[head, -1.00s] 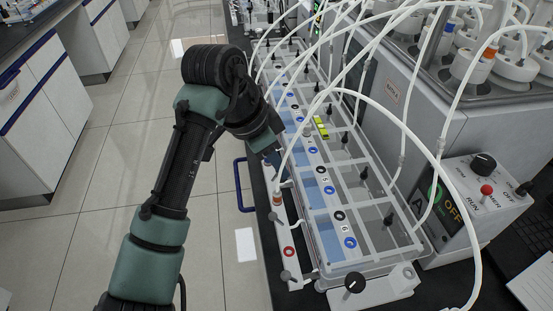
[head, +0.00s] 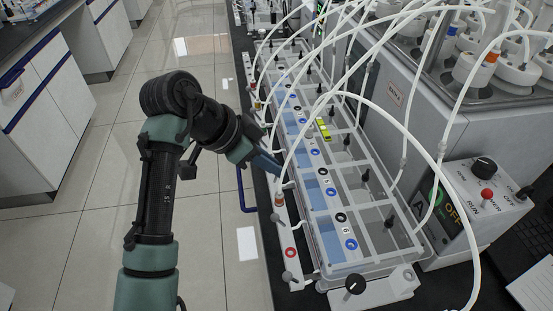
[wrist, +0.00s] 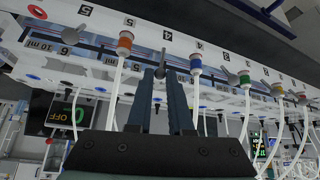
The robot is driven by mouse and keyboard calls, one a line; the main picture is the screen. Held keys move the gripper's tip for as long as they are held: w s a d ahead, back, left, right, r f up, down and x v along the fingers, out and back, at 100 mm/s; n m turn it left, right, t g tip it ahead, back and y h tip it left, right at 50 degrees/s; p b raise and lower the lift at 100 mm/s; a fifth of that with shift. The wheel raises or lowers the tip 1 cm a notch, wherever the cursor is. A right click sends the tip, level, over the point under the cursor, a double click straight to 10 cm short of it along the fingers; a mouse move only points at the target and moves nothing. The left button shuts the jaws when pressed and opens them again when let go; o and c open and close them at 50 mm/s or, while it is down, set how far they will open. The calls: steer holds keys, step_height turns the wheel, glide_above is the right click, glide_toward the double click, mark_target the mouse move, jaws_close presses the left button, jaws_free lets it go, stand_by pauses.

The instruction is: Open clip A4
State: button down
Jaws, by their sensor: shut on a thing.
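My gripper (head: 279,170) reaches in from the left to the white strip (head: 284,235) along the near edge of the tank row in the head view. In the wrist view my gripper's two dark fingers (wrist: 165,76) are close together around a small grey clip (wrist: 165,60) under the numbered rail. The clip sits between an orange-collared tube fitting (wrist: 125,43) and a blue-collared one (wrist: 196,64). In the head view the fingers hide the clip. I cannot read an A4 label on it.
Clear water tanks (head: 322,200) with numbered lids stand right of the strip. White hoses (head: 408,125) arch over them. A control box (head: 480,200) is at the right. A blue handle (head: 245,188) is left of the strip, with open floor beyond.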

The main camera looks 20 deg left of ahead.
steer(key=shift+s+a+f+n+t+h+b, duration=0.15)
steer(key=shift+s+a+f+t+h+b, duration=0.3)
steer(key=shift+t+h+b, duration=0.55)
steer(key=shift+s+a+f+n+t+h+b, duration=0.1)
steer(key=shift+s+a+f+t+h+b, duration=0.1)
steer(key=shift+a+t+h+b, duration=0.75)
steer(key=shift+s+a+f+n+t+h+b, duration=0.15)
steer(key=shift+s+f+t+h+b, duration=0.35)
steer(key=shift+h+b, duration=0.75)
steer(key=shift+w+r, duration=0.1)
steer(key=shift+r, duration=0.1)
steer(key=c, duration=1.1)
jaws_free()
steer(key=v, duration=1.3)
steer(key=shift+f, duration=0.25)
